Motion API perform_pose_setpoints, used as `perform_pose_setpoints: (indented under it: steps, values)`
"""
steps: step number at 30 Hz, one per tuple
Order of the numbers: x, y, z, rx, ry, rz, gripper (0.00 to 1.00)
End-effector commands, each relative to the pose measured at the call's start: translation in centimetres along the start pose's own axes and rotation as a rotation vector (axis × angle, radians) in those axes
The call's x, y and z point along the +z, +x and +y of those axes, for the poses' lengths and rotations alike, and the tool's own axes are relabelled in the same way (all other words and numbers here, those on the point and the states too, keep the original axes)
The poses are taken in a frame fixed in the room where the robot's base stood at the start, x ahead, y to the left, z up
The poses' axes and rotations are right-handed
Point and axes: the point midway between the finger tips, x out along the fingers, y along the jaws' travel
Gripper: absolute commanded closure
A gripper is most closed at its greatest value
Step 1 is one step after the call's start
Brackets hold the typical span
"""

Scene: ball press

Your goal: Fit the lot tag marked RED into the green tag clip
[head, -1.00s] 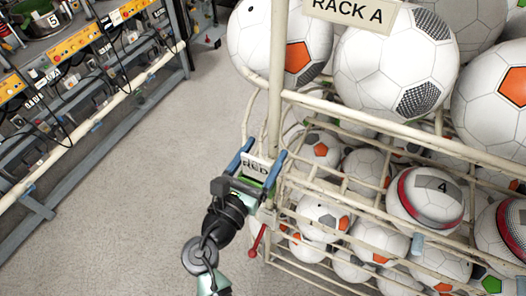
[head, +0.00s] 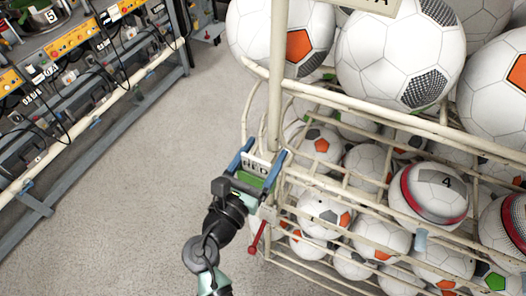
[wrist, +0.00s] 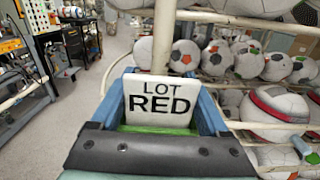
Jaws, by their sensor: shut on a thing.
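The white lot tag (wrist: 160,97), printed LOT RED, stands between the blue fingers of my gripper (wrist: 162,100) in the wrist view, its top leaning slightly. In the head view the tag (head: 256,165) shows between the fingertips of my gripper (head: 262,158), close to the rack's left upright. My gripper is shut on the tag. A green surface (wrist: 158,130) shows just below the tag, between the fingers; it also shows in the head view (head: 249,180). I cannot tell whether this is the green tag clip, or whether the tag touches it.
A cream tube rack (head: 277,110) full of footballs fills the right side, its rails close to my gripper. A red lever (head: 258,238) hangs just below my gripper. A grey bench with orange control boxes (head: 72,38) stands at the left. The floor between (head: 130,180) is clear.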

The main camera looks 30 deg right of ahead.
Motion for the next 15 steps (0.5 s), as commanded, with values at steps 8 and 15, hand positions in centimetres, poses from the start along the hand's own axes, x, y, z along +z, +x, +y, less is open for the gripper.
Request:
perform_pose_setpoints:
  steps: [8,15]
  values:
    - [-0.79,0.01,0.00,0.000,0.000,-0.001,0.74]
    - [-1.06,0.00,-0.04,-0.001,-0.001,0.002,0.00]
